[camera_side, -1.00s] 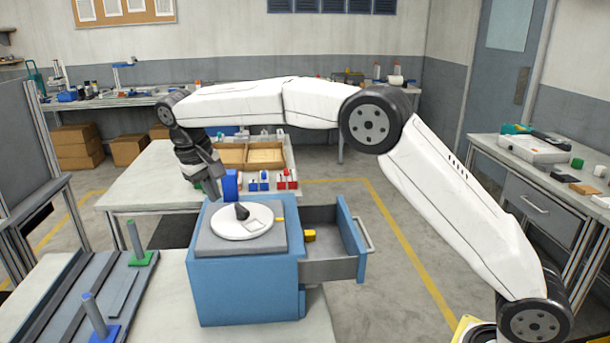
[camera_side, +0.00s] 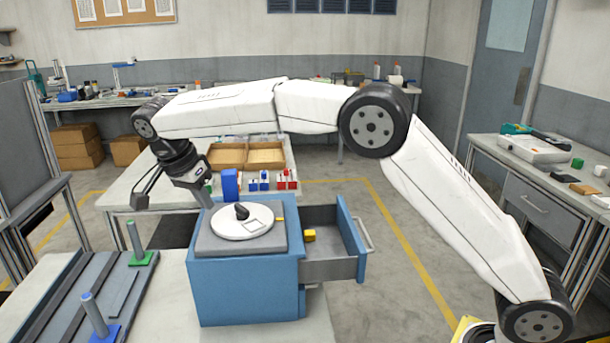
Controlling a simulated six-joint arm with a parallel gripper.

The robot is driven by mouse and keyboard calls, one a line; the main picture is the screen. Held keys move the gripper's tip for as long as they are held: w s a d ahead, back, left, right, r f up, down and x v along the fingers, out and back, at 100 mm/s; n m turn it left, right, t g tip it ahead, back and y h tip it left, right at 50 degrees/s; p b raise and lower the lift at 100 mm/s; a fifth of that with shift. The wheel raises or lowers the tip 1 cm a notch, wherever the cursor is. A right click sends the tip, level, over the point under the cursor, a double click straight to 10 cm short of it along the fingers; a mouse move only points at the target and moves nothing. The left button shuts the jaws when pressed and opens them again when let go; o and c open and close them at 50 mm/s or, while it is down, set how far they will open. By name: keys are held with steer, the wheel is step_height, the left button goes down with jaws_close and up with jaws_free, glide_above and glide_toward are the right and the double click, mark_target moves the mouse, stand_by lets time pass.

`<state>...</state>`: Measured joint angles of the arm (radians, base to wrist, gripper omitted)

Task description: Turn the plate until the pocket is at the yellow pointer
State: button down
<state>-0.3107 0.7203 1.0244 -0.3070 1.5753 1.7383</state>
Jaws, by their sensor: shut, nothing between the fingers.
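The round white plate (camera_side: 238,229) lies on a grey square slab (camera_side: 212,243) on top of the blue cabinet (camera_side: 240,292). A dark knob (camera_side: 242,212) stands on the plate towards its back. The pocket (camera_side: 257,226), a small square outline, is on the plate's right part. The small yellow pointer (camera_side: 279,219) is on the slab just right of the plate, a little beyond and to the right of the pocket. My gripper (camera_side: 207,203) is shut and empty, pointing down at the slab's back-left side, apart from the knob. Its fingertips are small and hard to make out.
A drawer (camera_side: 330,268) stands open on the cabinet's right side, with a yellow block (camera_side: 309,235) in it. A blue block (camera_side: 230,184) stands behind the plate, near my gripper. Rails with green-based and blue-based posts (camera_side: 134,238) are at the left.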

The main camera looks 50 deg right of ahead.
mark_target(248, 238)
steer(key=m, duration=0.2)
steer(key=a+m, duration=0.1)
steer(key=m, duration=0.1)
steer(key=shift+s, duration=0.25)
steer(key=shift+d, duration=0.1)
steer(key=x, duration=0.9)
steer(key=shift+d+f, duration=0.1)
steer(key=shift+d, duration=0.05)
steer(key=d, duration=0.2)
steer(key=shift+s+d+f, duration=0.25)
steer(key=shift+d+f, duration=0.05)
steer(key=shift+d, duration=0.05)
steer(key=shift+s+d, duration=0.1)
steer(key=shift+d, duration=0.6)
